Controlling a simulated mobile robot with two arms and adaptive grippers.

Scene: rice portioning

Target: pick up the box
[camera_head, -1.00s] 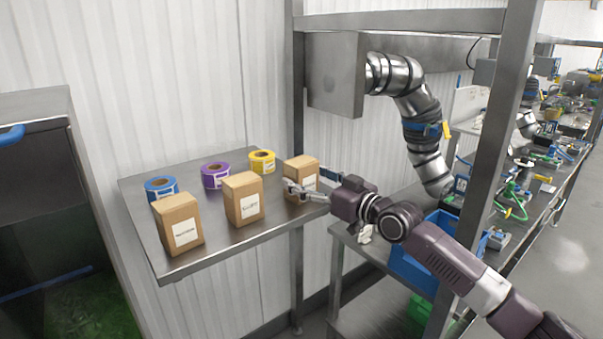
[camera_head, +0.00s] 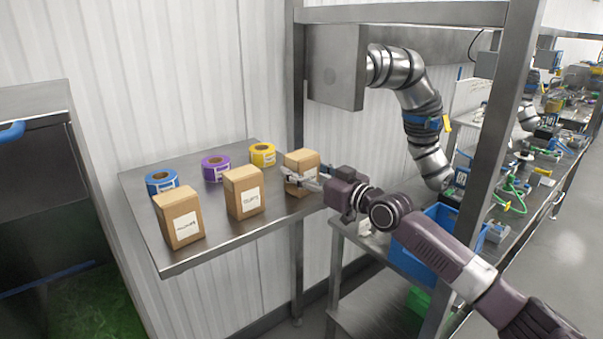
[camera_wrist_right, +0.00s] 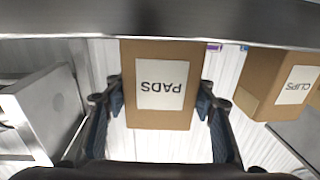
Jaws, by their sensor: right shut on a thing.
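Three brown cardboard boxes with white labels stand in a row on the metal shelf (camera_head: 222,252). My right gripper (camera_head: 306,180) is shut on the rightmost box (camera_head: 300,160), with its fingers on either side. In the right wrist view this box (camera_wrist_right: 160,60) reads "PADS" upside down and sits between the two dark fingers. The middle box (camera_head: 243,191) stands to its left; in the wrist view it is the "CLIPS" box (camera_wrist_right: 270,85). The left box (camera_head: 179,217) is nearest the front left; its label is too small to read. My left gripper is not in view.
A metal post (camera_head: 298,90) rises just behind the held box. A blue bin (camera_head: 420,262) and a silver robot arm (camera_head: 415,95) are at the right.

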